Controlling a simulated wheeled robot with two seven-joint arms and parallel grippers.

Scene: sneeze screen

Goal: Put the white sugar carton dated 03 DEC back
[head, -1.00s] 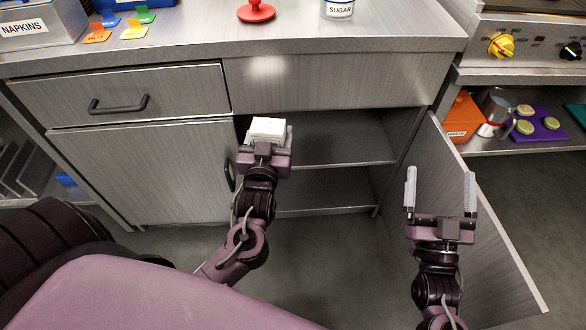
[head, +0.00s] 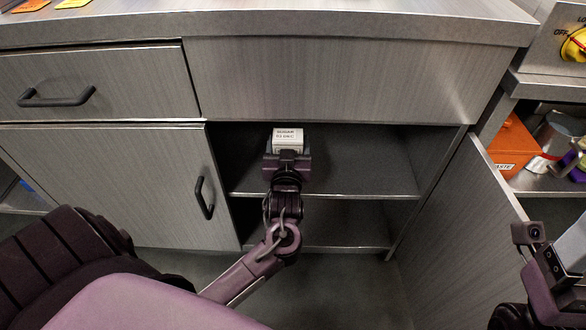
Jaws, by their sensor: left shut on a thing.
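The white sugar carton (head: 287,138) shows in the head view with "SUGAR" and a small date line that is too small to read surely. My left gripper (head: 287,155) is shut on it and holds it at the opening of the cabinet, above the front of the upper shelf (head: 370,180). I cannot tell whether the carton touches the shelf. The gripper hides the carton's lower part. My right arm (head: 548,270) shows only in part at the right edge, and its fingertips are out of view.
The cabinet's right door (head: 475,205) stands open. The left door (head: 120,180) and the drawer (head: 90,85) are shut. The visible upper shelf is bare on both sides of the carton. An orange waste box (head: 512,150) sits on a shelf at the right.

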